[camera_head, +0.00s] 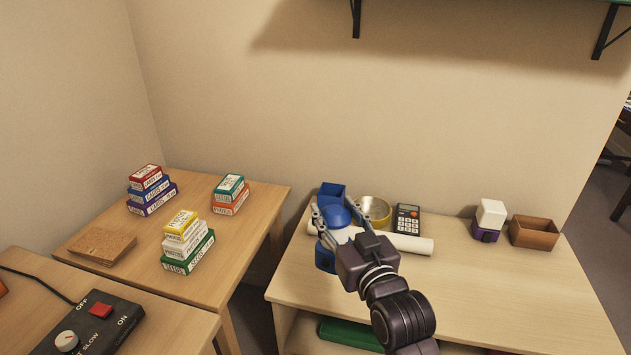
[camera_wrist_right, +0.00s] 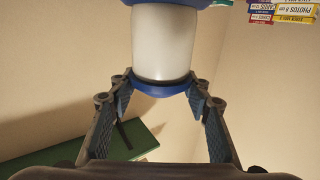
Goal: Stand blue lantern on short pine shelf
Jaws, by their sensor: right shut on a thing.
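The blue lantern (camera_head: 335,216) has a blue cap, and a blue part (camera_head: 325,257) shows lower down. In the right wrist view it has a white cylindrical body (camera_wrist_right: 162,45) between blue ends. My right gripper (camera_head: 333,213) is shut on its blue cap, with one finger on each side. The lantern appears roughly upright; I cannot tell whether it touches the surface below. A low pine-coloured unit (camera_head: 470,275) stands under the arm, with a lower level partly visible. I cannot tell whether it is the short pine shelf. My left gripper is not in view.
A white-and-purple item (camera_head: 489,220) and brown tray (camera_head: 535,232) stand right. A green wall shelf (camera_head: 480,3) hangs above. Card boxes (camera_head: 188,250) occupy the left table.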

